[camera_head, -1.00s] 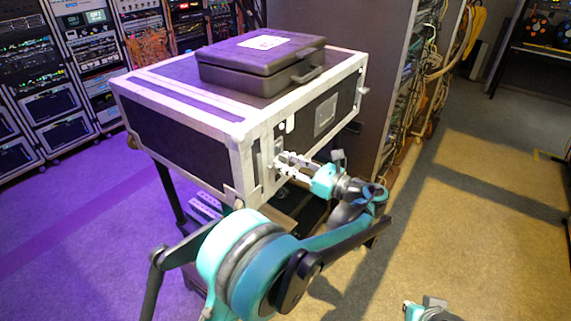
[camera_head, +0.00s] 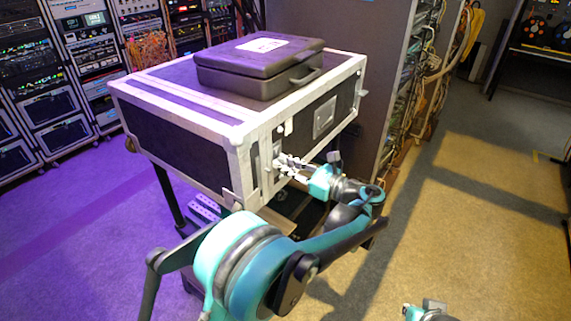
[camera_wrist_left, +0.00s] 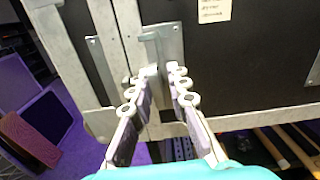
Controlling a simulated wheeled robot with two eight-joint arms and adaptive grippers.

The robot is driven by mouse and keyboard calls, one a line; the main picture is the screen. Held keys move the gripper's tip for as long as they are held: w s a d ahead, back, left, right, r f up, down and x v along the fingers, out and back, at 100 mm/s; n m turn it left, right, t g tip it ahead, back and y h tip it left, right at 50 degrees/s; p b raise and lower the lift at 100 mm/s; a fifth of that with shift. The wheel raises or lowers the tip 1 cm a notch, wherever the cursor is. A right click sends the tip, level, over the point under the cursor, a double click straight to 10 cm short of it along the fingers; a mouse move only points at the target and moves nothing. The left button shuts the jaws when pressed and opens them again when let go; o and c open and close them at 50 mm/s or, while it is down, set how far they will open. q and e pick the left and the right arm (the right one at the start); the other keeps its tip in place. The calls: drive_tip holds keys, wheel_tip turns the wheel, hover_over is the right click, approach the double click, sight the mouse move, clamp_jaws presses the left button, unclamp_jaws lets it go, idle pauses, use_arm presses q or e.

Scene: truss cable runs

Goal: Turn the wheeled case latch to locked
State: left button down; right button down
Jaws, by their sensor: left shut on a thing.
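The wheeled case (camera_head: 190,155) is a black box with pale metal edges, standing on a dark frame. Its metal latch (camera_wrist_left: 158,42) is on the front face near the left corner, seen in the left wrist view as a grey plate with a small lever. My left gripper (camera_head: 280,162) reaches the latch from the right in the head view. Its fingers (camera_wrist_left: 163,75) are shut on the latch lever; the tips partly hide it, so its exact angle is unclear. Part of my right gripper (camera_head: 408,311) shows at the bottom edge; its fingers are not clear.
A closed black box (camera_head: 262,66) with a white label lies on top of the case. A cabinet (camera_head: 330,50) with hanging cables stands close behind. Equipment racks (camera_head: 50,85) line the left. The floor (camera_head: 490,230) on the right is clear.

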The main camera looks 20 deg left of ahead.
use_arm(q)
drive_tip(key=n, duration=0.4)
drive_tip(key=shift+s+a+f, duration=0.1)
drive_tip(key=shift+s+f, duration=0.1)
drive_tip(key=shift+s, duration=0.1)
drive_tip(key=n, duration=0.4)
drive_tip(key=shift+s+n, duration=0.1)
drive_tip(key=shift+n, duration=0.2)
drive_tip(key=shift+s+f+n+p, duration=0.1)
drive_tip(key=shift+n+p, duration=0.1)
drive_tip(key=shift+n, duration=1.95)
drive_tip(key=shift+s+f+n+p, duration=0.1)
drive_tip(key=shift+n+p, duration=0.05)
drive_tip(key=shift+n, duration=2)
drive_tip(key=c, duration=1.6)
unclamp_jaws()
drive_tip(key=shift+w, duration=0.15)
drive_tip(key=shift+r, duration=0.15)
drive_tip(key=v, duration=1.2)
